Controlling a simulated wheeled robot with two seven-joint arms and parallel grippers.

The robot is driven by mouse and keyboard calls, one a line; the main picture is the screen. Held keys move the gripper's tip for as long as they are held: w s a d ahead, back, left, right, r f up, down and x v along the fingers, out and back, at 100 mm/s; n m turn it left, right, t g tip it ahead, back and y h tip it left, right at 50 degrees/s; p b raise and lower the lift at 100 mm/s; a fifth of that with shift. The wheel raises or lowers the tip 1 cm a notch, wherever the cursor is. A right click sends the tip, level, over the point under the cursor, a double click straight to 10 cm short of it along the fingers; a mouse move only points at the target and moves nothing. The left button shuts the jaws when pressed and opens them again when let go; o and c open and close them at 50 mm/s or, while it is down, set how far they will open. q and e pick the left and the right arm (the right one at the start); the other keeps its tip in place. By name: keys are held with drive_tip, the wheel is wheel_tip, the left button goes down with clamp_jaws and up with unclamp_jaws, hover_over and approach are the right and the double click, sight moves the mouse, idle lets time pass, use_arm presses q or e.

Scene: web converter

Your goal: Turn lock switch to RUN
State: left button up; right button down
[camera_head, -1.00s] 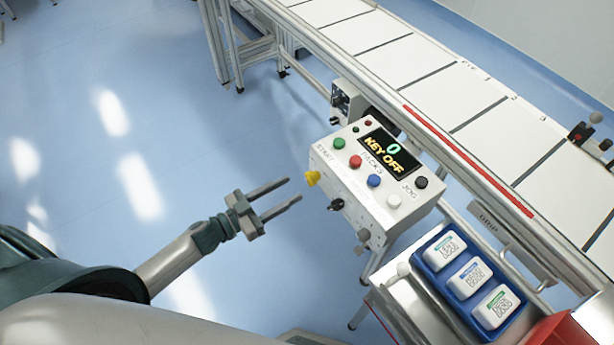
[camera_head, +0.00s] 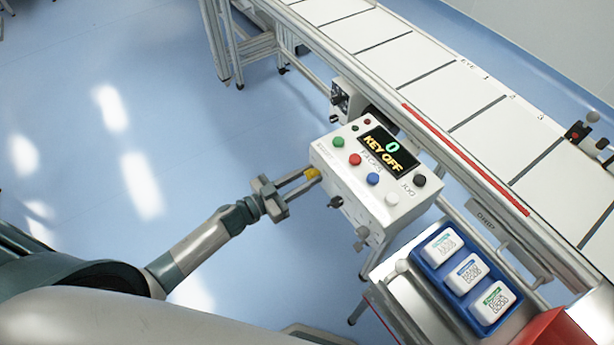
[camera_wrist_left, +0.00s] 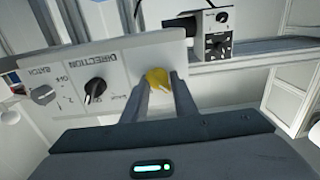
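The control box (camera_head: 362,210) has a screen (camera_head: 386,150) that reads "0 KEY OFF". A yellow knob (camera_head: 312,174) sits at the left end of its front face, and it also shows in the left wrist view (camera_wrist_left: 157,77); no readable label shows beside it. My left gripper (camera_head: 313,178) is at this knob. In the left wrist view the two fingertips (camera_wrist_left: 160,82) stand apart, one on each side of the knob; I cannot tell whether they touch it. A black switch (camera_wrist_left: 95,91) marked DIRECTION and a grey knob (camera_wrist_left: 42,94) are beside it. My right gripper is not in view.
Coloured push buttons, including a green one (camera_head: 338,142), are on the box top. A conveyor (camera_head: 470,130) runs behind. A blue tray (camera_head: 428,262) with white packs stands at the lower right near a red bin (camera_head: 553,330). The floor at left is clear.

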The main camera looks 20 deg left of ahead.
use_arm(q)
drive_tip(key=shift+s, duration=0.1)
drive_tip(key=shift+c, duration=1.4)
